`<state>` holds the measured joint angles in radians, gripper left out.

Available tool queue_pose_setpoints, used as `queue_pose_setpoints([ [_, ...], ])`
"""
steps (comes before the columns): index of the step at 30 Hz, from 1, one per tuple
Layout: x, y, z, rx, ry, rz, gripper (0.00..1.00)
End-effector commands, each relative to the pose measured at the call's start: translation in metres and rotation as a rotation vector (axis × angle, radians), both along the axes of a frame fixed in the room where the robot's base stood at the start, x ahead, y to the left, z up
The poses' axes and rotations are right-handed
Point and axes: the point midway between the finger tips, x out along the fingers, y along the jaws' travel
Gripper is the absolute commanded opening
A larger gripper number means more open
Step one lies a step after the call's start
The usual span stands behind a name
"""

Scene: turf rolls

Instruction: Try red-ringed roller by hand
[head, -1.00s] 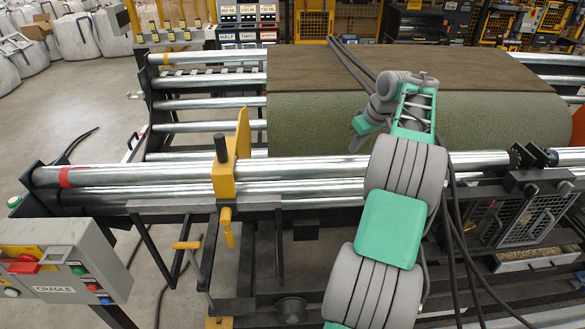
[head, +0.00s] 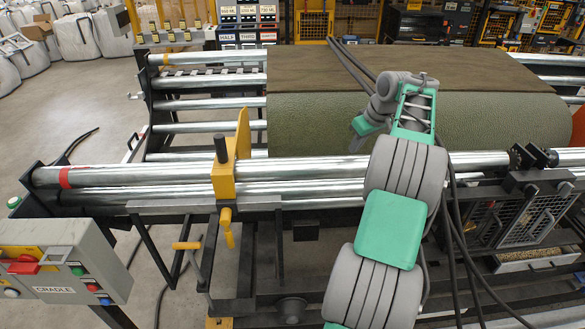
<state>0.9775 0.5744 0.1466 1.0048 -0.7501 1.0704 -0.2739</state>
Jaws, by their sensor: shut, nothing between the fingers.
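The red-ringed roller (head: 130,174) is a long shiny steel tube along the front of the cradle. Its red ring (head: 64,177) is near the left end. A yellow bracket and my arm cover parts of it. My gripper (head: 356,145) hangs down from my grey and green wrist. It is shut and empty. In the picture its tips are just above the roller's upper edge, right of the yellow bracket; whether they touch it cannot be told. A green turf roll (head: 480,120) lies behind the gripper.
A yellow bracket with a black knob (head: 222,170) stands across the front roller. A grey control box labelled CRADLE (head: 50,270) is at the lower left. More steel rollers (head: 205,104) lie behind. Black cables (head: 470,260) hang beside my arm. Open floor shows at the left.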

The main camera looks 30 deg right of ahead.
Motion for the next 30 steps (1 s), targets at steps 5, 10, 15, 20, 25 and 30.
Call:
queue_pose_setpoints([
  [5, 0.0000, 0.0000, 0.0000, 0.000, 0.000, 0.000, 0.00],
  [10, 0.0000, 0.0000, 0.0000, 0.000, 0.000, 0.000, 0.00],
  [15, 0.0001, 0.0001, -0.0001, 0.000, 0.000, 0.000, 0.00],
  [20, 0.0000, 0.0001, -0.0022, 0.000, 0.000, 0.000, 0.00],
  [25, 0.0001, 0.0001, -0.0058, 0.000, 0.000, 0.000, 0.00],
  [30, 0.0001, 0.0001, -0.0093, 0.000, 0.000, 0.000, 0.00],
])
